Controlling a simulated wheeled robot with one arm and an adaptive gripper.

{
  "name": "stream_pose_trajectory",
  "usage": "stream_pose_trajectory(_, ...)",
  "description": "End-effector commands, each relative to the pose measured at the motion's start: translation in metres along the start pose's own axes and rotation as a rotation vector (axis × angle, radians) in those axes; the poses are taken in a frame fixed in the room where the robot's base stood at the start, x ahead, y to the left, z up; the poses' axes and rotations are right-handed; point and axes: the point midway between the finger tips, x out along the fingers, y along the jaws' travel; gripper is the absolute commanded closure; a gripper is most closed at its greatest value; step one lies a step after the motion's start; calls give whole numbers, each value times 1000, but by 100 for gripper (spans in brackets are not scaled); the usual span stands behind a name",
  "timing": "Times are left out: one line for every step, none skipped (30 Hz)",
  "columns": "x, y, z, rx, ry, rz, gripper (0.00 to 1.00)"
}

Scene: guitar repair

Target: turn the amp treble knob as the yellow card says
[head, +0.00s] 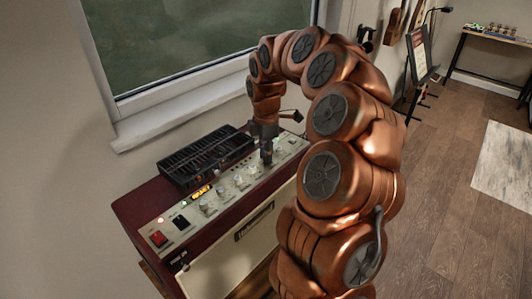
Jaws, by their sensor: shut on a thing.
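The amp (133,208) is a dark red cabinet with a cream front and a pale control panel on top. Several pale knobs (240,183) run in a row along the panel. My gripper (267,161) points down at the panel, right of the visible knobs, and is shut on a knob that its fingers mostly hide. I cannot read the knob labels, so I cannot tell whether this is the treble knob. A small yellow patch with dark marks (200,191) shows on the panel; its text is too small to read, and I cannot tell whether it is the yellow card.
A black slatted tray or rack (205,157) lies on the amp behind the knobs. A red switch (158,238) is at the panel's left end. The window sill (170,122) is behind. A workbench (490,38) and guitars (393,25) stand far right; wooden floor is open there.

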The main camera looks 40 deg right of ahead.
Motion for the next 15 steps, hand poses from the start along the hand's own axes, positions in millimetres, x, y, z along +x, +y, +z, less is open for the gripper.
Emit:
stream_pose_trajectory(-2,1,0,-43,0,4,100)
stream_pose_trajectory(-2,1,0,-71,0,4,100)
stream_pose_trajectory(-2,1,1,-109,-1,3,100)
stream_pose_trajectory(-3,1,1,-138,-1,4,100)
stream_pose_trajectory(-3,1,1,-167,-2,3,100)
stream_pose_trajectory(-3,1,1,-205,-2,3,100)
stream_pose_trajectory(-3,0,0,-234,-2,3,100)
stream_pose_trajectory(-3,0,0,-262,-2,3,100)
stream_pose_trajectory(-3,0,0,-300,-2,3,100)
stream_pose_trajectory(-3,0,0,-328,-2,3,100)
stream_pose_trajectory(-3,0,0,-355,-2,3,100)
stream_pose_trajectory(-3,0,1,-391,-3,3,100)
stream_pose_trajectory(-3,0,1,-416,-3,2,100)
stream_pose_trajectory(-3,0,1,-442,-2,2,100)
stream_pose_trajectory(-3,0,0,-474,-2,2,100)
